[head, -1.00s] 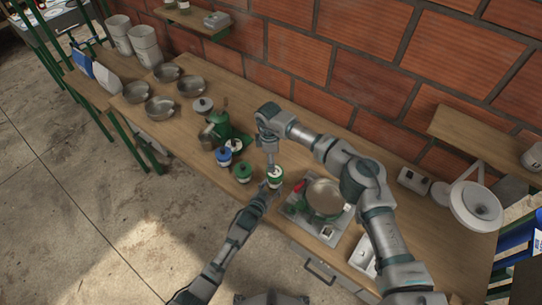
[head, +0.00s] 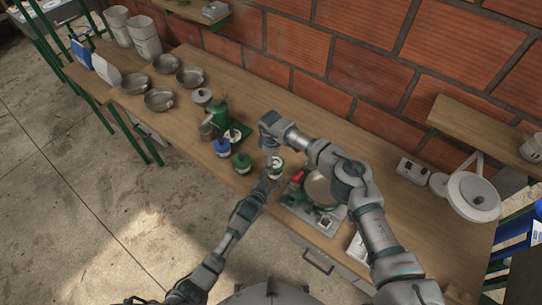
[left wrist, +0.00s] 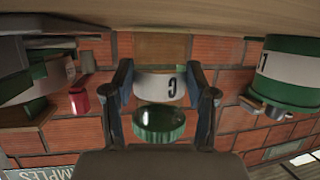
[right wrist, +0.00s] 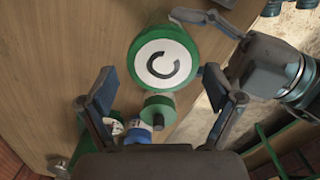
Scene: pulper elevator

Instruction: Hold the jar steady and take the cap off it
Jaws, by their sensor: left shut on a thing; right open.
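The jar (head: 276,172) stands near the front edge of the workbench. Its cap has a green rim and a white top marked C, facing my right wrist camera (right wrist: 163,62). My left gripper (head: 270,180) is shut on the jar from the front; in the left wrist view the white C label (left wrist: 155,86) lies between its fingers and the green cap (left wrist: 158,122) is on the jar. My right gripper (head: 272,156) is open, pointing down over the cap. In the right wrist view its fingers stand apart on both sides, and I cannot tell whether they touch it.
A green-capped jar (head: 241,162) and a blue-capped jar (head: 221,147) stand to the left, with a green pulper (head: 222,115) behind. Metal bowls (head: 160,98) and a brick wall (head: 375,80) lie farther back.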

